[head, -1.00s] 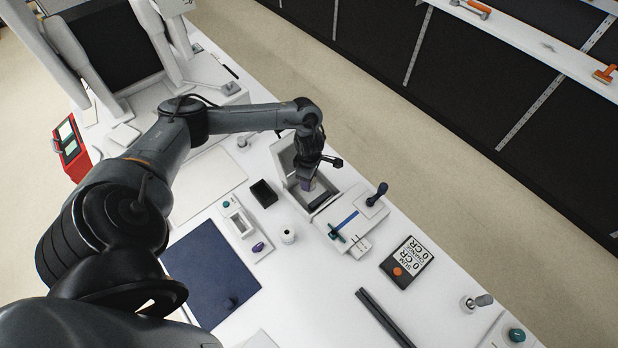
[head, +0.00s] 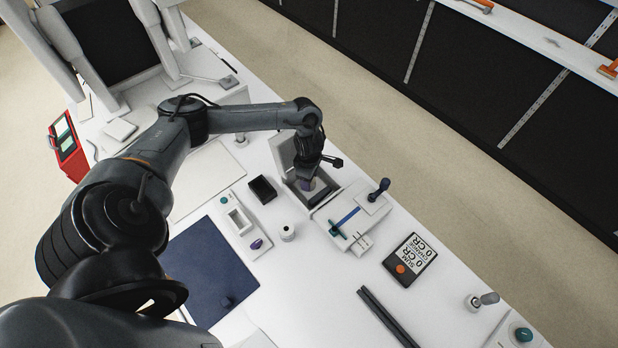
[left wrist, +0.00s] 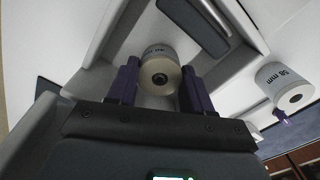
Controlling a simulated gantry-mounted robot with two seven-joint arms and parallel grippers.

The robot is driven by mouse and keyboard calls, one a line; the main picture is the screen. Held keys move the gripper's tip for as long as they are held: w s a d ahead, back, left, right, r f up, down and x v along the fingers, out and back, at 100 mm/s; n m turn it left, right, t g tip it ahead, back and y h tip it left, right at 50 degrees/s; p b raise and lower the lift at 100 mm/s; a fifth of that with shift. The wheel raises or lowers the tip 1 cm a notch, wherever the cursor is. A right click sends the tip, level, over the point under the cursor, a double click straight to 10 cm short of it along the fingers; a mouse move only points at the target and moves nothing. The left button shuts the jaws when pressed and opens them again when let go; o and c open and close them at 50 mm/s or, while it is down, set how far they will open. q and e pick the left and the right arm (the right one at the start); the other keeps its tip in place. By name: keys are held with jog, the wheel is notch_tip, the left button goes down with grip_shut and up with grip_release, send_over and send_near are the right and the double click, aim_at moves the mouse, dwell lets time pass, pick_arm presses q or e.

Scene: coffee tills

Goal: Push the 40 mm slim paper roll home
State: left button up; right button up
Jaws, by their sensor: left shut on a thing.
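My left gripper (head: 310,184) reaches down into an open white printer bay (head: 284,154) in the head view. In the left wrist view its two purple fingers (left wrist: 160,88) are shut on a white paper roll (left wrist: 160,66), one finger on each side. The roll's dark core end faces the camera. Its label ends in "mm", but the number is not legible. The roll is within the bay's grey walls; whether it touches the bottom is hidden. In the head view the arm hides the roll. My right gripper is not in view.
A second white roll (head: 288,232), labelled about 58 mm, stands on the counter; it also shows in the left wrist view (left wrist: 284,86). A black tray (head: 262,189), a white fixture with a blue strip (head: 349,216) and a card display (head: 409,258) are nearby.

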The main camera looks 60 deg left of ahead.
pick_arm(q)
jog(key=shift+f, duration=0.35)
jog(key=o, duration=1.1)
notch_tip(320, 180, up, 7)
jog(key=shift+f+b, duration=0.2)
jog(key=shift+b, duration=0.1)
jog(key=shift+r, duration=0.5)
